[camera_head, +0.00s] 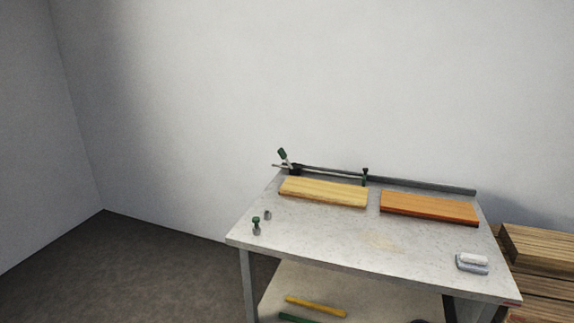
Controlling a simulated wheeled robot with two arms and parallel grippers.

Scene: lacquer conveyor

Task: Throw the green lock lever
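A small green lever (282,154) stands tilted at the back left of the workbench. It sits on a dark clamp (294,169) on the rail along the back edge. A second dark upright piece (365,175) is on the rail further right. A small green-topped piece (256,224) stands near the bench's left edge; I cannot tell what it is. Neither of my grippers is in view.
The workbench (330,237) holds a pale board (323,192), an orange-brown board (429,207) and a white roller in a tray (471,263). Its front middle is clear. Yellow (316,306) and green bars lie on the lower shelf. Stacked timber (540,250) stands at right. The floor at left is free.

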